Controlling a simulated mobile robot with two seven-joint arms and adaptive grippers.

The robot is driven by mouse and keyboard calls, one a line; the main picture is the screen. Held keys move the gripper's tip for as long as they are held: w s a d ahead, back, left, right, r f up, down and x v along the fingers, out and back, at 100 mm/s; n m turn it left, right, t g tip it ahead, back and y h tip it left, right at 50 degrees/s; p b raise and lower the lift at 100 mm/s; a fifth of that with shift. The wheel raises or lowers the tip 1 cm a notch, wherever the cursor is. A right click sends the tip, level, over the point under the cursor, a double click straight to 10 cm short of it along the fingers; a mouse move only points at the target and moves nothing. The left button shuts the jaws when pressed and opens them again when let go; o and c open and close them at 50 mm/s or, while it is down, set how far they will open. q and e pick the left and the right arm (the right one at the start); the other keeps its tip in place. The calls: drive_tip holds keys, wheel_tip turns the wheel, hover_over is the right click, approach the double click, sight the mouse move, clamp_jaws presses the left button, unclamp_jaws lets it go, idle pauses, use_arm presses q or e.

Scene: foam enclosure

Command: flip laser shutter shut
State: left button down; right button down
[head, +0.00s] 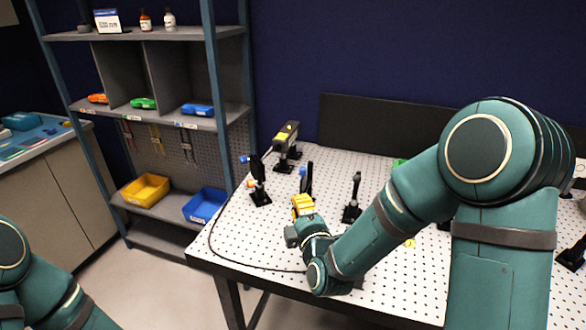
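The laser (287,134), a dark box with yellow labels, stands on a post at the back left of the perforated optical table. In front of it are a mount with blue and orange knobs (258,183) and an upright dark plate with a blue part (306,180). I cannot tell for certain which is the shutter, or whether it is open. My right gripper (302,205), with yellow fingers, is just in front of the dark plate. Its fingers are small and seen from behind, so neither their gap nor contact is clear. My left gripper is out of view.
Another post-mounted optic (353,198) stands right of my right gripper. A black cable (222,255) curves along the table's left edge. A black panel (380,127) stands behind the table. A shelf unit with yellow (146,189) and blue (205,205) bins stands left.

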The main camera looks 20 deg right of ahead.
sight(303, 179)
drive_tip(key=w+d, duration=0.3)
drive_tip(key=w, duration=0.9)
drive_tip(key=shift+w+p, duration=0.3)
drive_tip(key=shift+p, duration=0.05)
